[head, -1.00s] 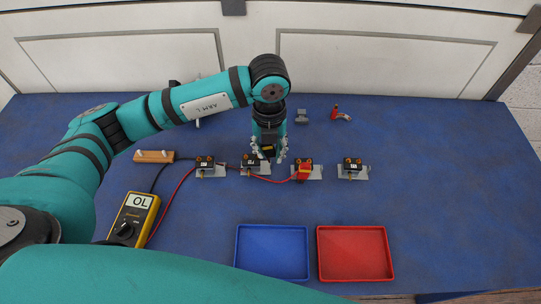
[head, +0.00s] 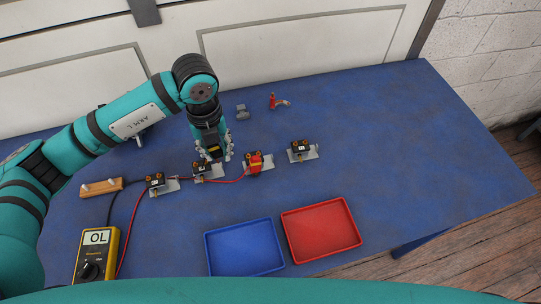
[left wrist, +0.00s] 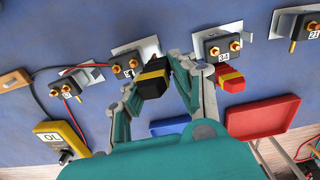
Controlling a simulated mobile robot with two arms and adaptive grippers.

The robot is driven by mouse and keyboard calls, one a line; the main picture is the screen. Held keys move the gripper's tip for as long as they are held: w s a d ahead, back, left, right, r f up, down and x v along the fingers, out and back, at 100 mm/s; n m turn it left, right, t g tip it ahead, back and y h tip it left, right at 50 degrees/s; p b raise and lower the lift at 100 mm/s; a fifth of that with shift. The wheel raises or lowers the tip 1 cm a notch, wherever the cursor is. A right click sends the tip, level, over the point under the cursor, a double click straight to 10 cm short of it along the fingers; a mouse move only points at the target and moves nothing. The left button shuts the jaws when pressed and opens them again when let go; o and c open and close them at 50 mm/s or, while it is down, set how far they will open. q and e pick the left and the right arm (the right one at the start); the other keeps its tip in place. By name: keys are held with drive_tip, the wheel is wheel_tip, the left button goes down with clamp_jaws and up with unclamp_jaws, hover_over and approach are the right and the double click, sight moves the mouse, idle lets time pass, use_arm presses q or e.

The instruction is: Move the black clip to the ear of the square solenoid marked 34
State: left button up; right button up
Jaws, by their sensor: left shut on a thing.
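The black clip (left wrist: 152,82), with a yellow patch, is held between the fingers of my left gripper (left wrist: 157,76). In the head view my left gripper (head: 213,153) is above the second solenoid from the left. The square solenoid marked 34 (left wrist: 220,43) is black with brass posts on a grey bracket. It is the third from the left in the head view (head: 252,158), to the right of the gripper. A red clip (left wrist: 231,79) is at this solenoid. The held clip is apart from the solenoid marked 34. My right gripper is not in view.
Other solenoids stand at left (head: 155,181), under the gripper (head: 201,173), and at right (head: 300,148). A yellow multimeter (head: 96,254) reads OL; its red lead crosses the table. Blue (head: 243,270) and red (head: 323,258) trays lie in front. The right side is clear.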

use_arm(q)
drive_tip(key=shift+r+p, duration=0.35)
drive_tip(key=shift+r, duration=0.25)
wheel_tip(320, 180, up, 4)
drive_tip(key=p, duration=0.2)
drive_tip(key=shift+r+p, duration=0.25)
drive_tip(key=shift+p, duration=0.15)
drive_tip(key=w+d+f+y+b, duration=0.1)
drive_tip(key=w+d+y+b, duration=0.15)
drive_tip(key=d, duration=1.05)
drive_tip(key=shift+g+h, duration=0.3)
drive_tip(key=shift+h, duration=0.05)
drive_tip(key=f+b, duration=0.5)
drive_tip(key=shift+w+d+f, duration=0.1)
drive_tip(key=shift+w+d, duration=0.1)
drive_tip(key=shift+d, duration=0.1)
drive_tip(key=shift+f, duration=0.1)
